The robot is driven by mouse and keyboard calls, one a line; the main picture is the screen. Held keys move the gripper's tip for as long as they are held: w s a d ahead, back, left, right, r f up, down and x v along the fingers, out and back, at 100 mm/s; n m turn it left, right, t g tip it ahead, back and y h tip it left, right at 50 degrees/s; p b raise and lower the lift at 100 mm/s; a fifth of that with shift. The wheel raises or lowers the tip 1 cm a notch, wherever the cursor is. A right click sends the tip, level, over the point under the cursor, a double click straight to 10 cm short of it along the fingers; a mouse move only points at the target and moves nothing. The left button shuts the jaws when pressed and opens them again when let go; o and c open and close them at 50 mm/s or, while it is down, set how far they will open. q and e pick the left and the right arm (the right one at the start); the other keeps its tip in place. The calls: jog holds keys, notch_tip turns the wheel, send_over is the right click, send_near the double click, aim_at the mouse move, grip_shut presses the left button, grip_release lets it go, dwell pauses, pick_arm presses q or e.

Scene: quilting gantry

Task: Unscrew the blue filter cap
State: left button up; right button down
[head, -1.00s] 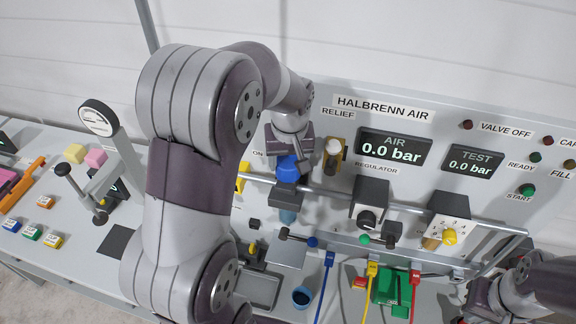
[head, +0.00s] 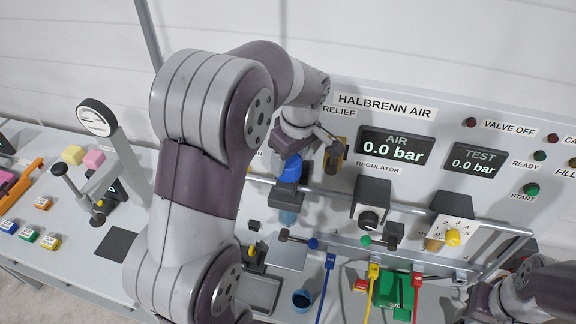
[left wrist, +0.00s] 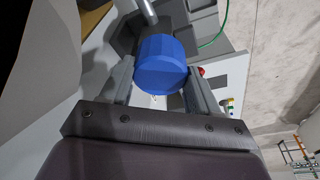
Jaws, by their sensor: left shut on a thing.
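The blue filter cap (head: 290,168) sits on top of the filter body on the panel's rail, with the grey filter housing (head: 285,196) below it. My left gripper (head: 302,158) comes down from above and is shut on the cap. In the left wrist view the blue cap (left wrist: 161,64) lies between the two fingers, one on each side. The gripper is turned and partly hides the cap in the head view. My right arm is at the lower right of the head view; its fingers cannot be made out.
A relief valve (head: 336,155) stands just right of the left gripper. The regulator (head: 370,205) and a yellow-knobbed selector (head: 452,230) are further right. A small blue cup (head: 302,300) and a grey tray (head: 262,292) are below. A gauge stand (head: 97,120) is at left.

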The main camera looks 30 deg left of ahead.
pick_arm(q)
jog(key=shift+f+n, duration=0.15)
jog(key=shift+n, duration=0.45)
jog(key=shift+r+n+g, duration=0.25)
jog(key=shift+n+g, duration=0.05)
jog(key=shift+n, duration=0.4)
jog(key=shift+n+p, duration=0.3)
jog(key=shift+f, duration=0.1)
jog(key=o, duration=1.3)
jog(key=shift+o, duration=0.2)
jog(key=shift+d, duration=0.1)
